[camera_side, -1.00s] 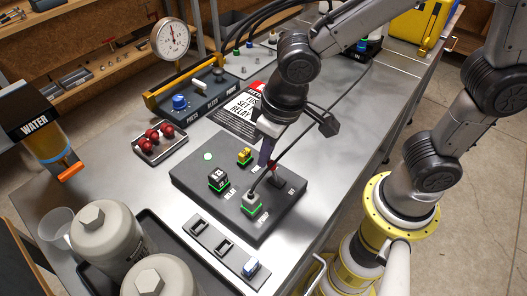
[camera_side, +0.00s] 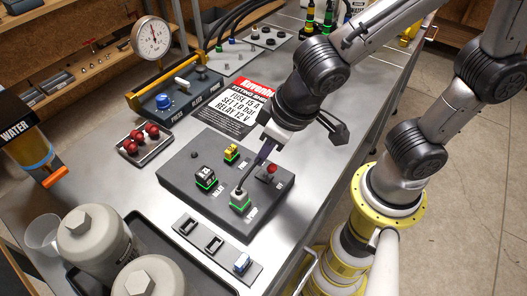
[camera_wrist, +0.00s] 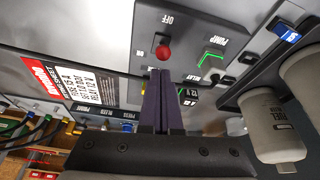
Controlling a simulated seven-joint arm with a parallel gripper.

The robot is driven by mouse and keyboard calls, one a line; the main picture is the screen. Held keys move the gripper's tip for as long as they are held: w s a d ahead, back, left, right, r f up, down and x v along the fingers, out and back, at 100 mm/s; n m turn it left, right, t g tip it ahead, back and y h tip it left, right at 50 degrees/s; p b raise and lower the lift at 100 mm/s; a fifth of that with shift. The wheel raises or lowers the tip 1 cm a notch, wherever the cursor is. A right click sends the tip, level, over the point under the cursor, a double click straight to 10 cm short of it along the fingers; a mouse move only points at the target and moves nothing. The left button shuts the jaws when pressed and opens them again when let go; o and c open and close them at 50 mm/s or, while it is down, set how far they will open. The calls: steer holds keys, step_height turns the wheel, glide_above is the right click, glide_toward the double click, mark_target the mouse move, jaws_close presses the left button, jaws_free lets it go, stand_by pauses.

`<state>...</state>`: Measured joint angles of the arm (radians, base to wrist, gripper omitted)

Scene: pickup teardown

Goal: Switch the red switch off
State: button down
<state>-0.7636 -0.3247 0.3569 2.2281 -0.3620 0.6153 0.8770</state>
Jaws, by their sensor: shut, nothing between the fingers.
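The red switch (camera_side: 271,168) is a small lever with a red ball knob at the right side of the dark grey control box (camera_side: 185,178). In the wrist view the red knob (camera_wrist: 163,53) is just beyond my fingertips, below the printed word OFF. My gripper (camera_side: 260,158) is shut and empty, with its purple fingers together just left of the knob and above the box. The closed fingers (camera_wrist: 160,72) also show in the wrist view. Whether they touch the knob is unclear. The round indicator (camera_side: 195,155) is dark.
On the box, a black relay (camera_side: 204,177), a yellow fuse (camera_side: 231,151) and a grey pump connector (camera_side: 239,198) have green-lit edges; a dark cable runs to the connector. A slotted holder (camera_side: 212,243) lies in front. A tray of red knobs (camera_side: 148,143) is at left.

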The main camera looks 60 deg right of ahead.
steer(key=shift+r, duration=0.6)
steer(key=s+r, duration=0.7)
steer(key=shift+d, duration=0.25)
steer(key=d+m+t, duration=0.1)
steer(key=d, duration=1.4)
steer(key=shift+d+m+h, duration=0.3)
steer(key=shift+d+m, duration=0.05)
steer(key=shift+m, duration=0.05)
